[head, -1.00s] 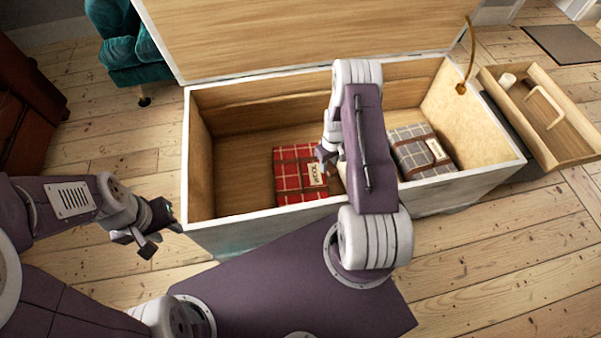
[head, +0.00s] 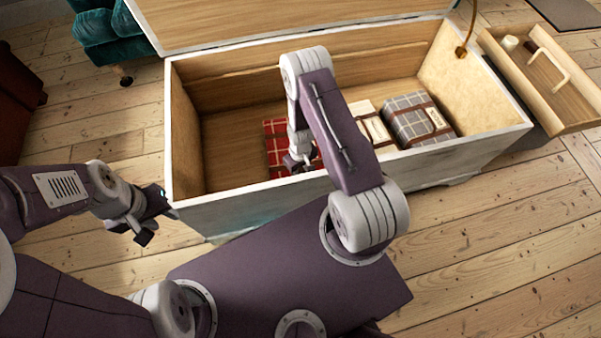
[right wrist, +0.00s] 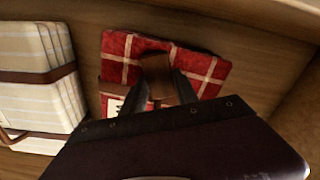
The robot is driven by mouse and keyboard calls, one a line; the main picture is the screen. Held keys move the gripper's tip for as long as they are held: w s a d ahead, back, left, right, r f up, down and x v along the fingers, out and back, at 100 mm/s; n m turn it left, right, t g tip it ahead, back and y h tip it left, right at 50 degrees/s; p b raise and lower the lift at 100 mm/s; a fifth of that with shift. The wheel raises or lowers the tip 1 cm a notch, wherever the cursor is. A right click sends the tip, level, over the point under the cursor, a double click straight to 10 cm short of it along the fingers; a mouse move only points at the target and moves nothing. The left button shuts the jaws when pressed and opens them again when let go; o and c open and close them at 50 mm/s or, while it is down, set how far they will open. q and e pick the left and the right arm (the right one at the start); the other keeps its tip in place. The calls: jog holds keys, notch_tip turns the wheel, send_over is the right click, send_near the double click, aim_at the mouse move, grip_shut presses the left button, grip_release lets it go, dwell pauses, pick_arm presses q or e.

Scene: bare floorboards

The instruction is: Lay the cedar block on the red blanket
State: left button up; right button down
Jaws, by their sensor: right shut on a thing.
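The red plaid blanket (head: 274,131) lies folded at the bottom of the open chest, partly hidden by my right arm. It also shows in the right wrist view (right wrist: 205,66), with a brown strap and a pale label. My right gripper (head: 300,160) is over the red blanket. In the right wrist view its fingers (right wrist: 160,92) are shut on the brown cedar block (right wrist: 156,68). The block appears over the blanket; I cannot tell whether it touches it. In the head view the block is not clearly visible. My left gripper (head: 150,218) is open and empty, outside the chest's front left corner.
A cream blanket (head: 373,127) and a grey plaid blanket (head: 408,116) lie to the right in the chest (head: 182,140). The lid (head: 290,22) stands open behind. A wooden tray (head: 580,105) sits at the right. The chest floor left of the red blanket is clear.

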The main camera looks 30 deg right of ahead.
jog(key=shift+r, duration=0.1)
jog(key=c, duration=0.9)
grip_release()
jog(key=shift+c, duration=0.2)
notch_tip(320, 180, up, 12)
jog(key=p, duration=0.7)
notch_tip(320, 180, up, 12)
send_over(300, 172)
jog(key=a, duration=0.2)
jog(key=s+a+r+m+t, duration=0.1)
jog(key=s+a+r+m, duration=0.1)
jog(key=s+r, duration=0.7)
notch_tip(300, 172, up, 3)
jog(key=shift+a+f, duration=0.1)
jog(key=shift+a, duration=0.3)
